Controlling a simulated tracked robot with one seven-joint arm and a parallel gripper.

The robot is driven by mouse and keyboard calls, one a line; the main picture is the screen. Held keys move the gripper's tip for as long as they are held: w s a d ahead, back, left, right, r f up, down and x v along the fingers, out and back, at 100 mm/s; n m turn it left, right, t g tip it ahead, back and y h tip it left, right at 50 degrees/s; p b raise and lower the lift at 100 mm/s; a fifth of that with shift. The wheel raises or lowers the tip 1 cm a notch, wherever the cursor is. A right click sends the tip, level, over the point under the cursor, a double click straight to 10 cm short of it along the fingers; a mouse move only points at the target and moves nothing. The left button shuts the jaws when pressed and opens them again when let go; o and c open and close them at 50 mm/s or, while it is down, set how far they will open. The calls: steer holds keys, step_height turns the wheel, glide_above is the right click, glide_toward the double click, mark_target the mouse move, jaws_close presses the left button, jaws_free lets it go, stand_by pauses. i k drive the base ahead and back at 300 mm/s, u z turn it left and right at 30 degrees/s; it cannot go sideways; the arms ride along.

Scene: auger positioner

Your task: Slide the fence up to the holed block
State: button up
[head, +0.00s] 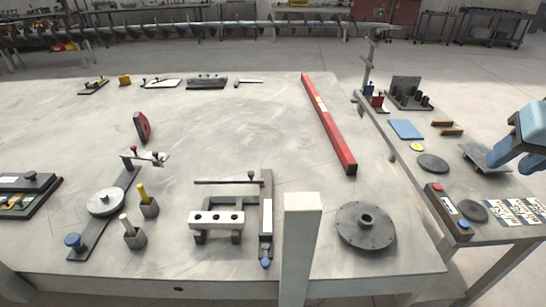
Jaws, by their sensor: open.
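A narrow gap seems to show between the block and the fence. My gripper (511,165) is light blue, open and empty at the right edge, over the side table and far from the fence and block.
A long red beam (328,122) and a dark round flange (366,226) lie right of the fence. A lever fixture with a round disc (104,202) and two small posts stand left. The side table (406,170) holds several small parts. The table's middle is clear.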

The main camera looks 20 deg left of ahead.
mark_target(251, 174)
steer(key=u, duration=0.05)
steer(key=k, duration=0.85)
steer(key=u, duration=0.7)
steer(key=i, duration=1)
steer(key=z, duration=0.05)
